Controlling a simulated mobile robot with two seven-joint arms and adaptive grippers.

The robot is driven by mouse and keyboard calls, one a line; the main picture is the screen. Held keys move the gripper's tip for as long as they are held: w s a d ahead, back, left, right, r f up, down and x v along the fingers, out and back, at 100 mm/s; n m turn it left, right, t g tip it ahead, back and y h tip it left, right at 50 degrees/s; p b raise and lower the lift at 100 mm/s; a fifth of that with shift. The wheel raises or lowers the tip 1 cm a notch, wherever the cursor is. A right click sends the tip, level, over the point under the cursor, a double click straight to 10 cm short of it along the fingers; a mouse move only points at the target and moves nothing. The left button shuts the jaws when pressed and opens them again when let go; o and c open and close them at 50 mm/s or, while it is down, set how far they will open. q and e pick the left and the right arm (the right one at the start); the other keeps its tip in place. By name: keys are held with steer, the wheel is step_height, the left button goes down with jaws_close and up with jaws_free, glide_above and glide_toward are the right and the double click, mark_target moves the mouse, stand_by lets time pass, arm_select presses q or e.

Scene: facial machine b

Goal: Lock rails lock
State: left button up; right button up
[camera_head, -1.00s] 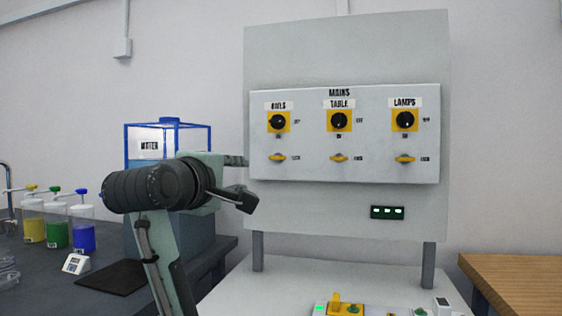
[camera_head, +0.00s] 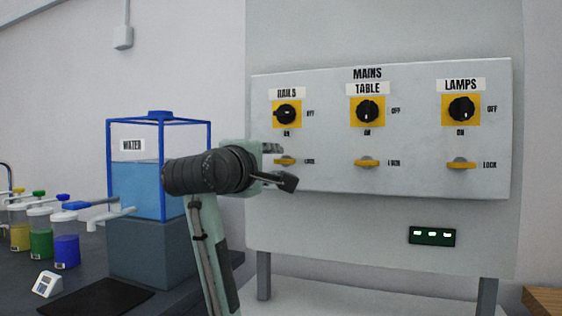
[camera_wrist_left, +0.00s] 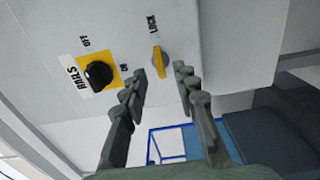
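The rails lock (camera_head: 285,160) is a small yellow knob under the black rails switch (camera_head: 287,114) on its yellow plate, at the left of the mains panel. My left gripper (camera_head: 282,166) is at this lock, with its fingers partly overlapping the view around it. In the left wrist view, the yellow lock (camera_wrist_left: 160,62) lies ahead of the gap between the fingertips, and the rails switch (camera_wrist_left: 98,74) is to the left. The left gripper (camera_wrist_left: 162,80) is open and empty; contact with the lock cannot be made out. My right gripper is not in view.
The table lock (camera_head: 367,162) and lamps lock (camera_head: 461,165) sit to the right on the same panel (camera_head: 410,180). A blue-framed water tank (camera_head: 135,190) stands left behind my arm, with coloured bottles (camera_head: 40,238) further left. A small green display (camera_head: 432,236) is below the panel.

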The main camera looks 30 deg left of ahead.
mark_target(281, 162)
arm_select(q)
steer(key=shift+x, duration=1.85)
jaws_close()
